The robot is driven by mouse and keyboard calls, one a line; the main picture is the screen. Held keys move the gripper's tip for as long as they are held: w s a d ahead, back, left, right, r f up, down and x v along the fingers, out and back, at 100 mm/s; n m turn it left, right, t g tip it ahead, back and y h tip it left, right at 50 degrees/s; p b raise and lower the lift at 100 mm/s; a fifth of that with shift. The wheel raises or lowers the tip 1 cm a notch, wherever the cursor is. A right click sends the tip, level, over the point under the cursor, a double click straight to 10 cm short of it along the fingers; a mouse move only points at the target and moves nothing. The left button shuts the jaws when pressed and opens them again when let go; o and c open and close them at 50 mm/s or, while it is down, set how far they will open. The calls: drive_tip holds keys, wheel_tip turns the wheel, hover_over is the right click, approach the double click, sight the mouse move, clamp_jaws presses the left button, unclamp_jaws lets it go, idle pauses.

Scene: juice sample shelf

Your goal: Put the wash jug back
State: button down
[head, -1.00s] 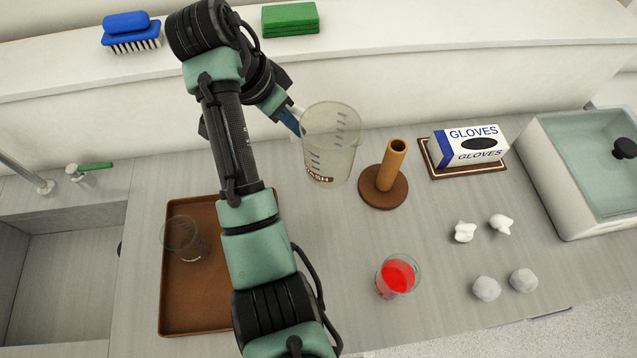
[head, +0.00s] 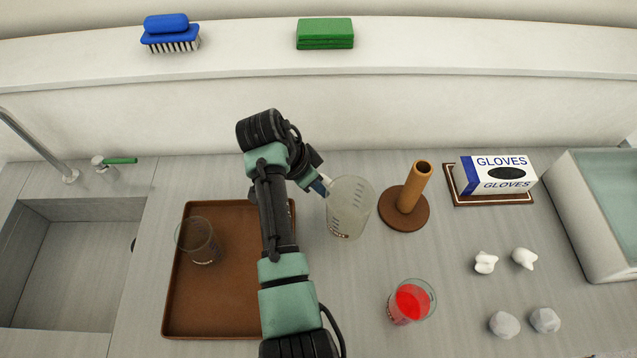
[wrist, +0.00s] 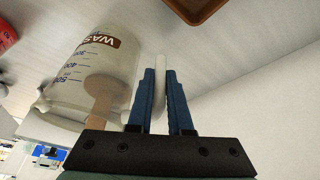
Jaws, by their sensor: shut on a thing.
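The wash jug (head: 352,208) is a clear, graduated vessel with a brown label band, seen upright left of the wooden post. In the wrist view the jug (wrist: 88,70) fills the left side, with "WAS" readable on its label and blue scale marks. My gripper (head: 324,188) is at the jug's left side. Its blue fingers (wrist: 159,95) are shut on the pale jug handle (wrist: 159,80). The jug is low over the counter; I cannot tell whether its base touches.
A brown tray (head: 215,305) with a clear beaker (head: 199,242) lies left. A wooden post (head: 413,188) on a round base stands close right of the jug. A beaker of red liquid (head: 411,302), white lumps (head: 524,258), grey stones (head: 504,324) and a glove box (head: 497,174) are further right.

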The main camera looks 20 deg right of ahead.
drive_tip(key=shift+f, duration=0.15)
drive_tip(key=c, duration=0.8)
unclamp_jaws()
drive_tip(key=shift+c, duration=0.2)
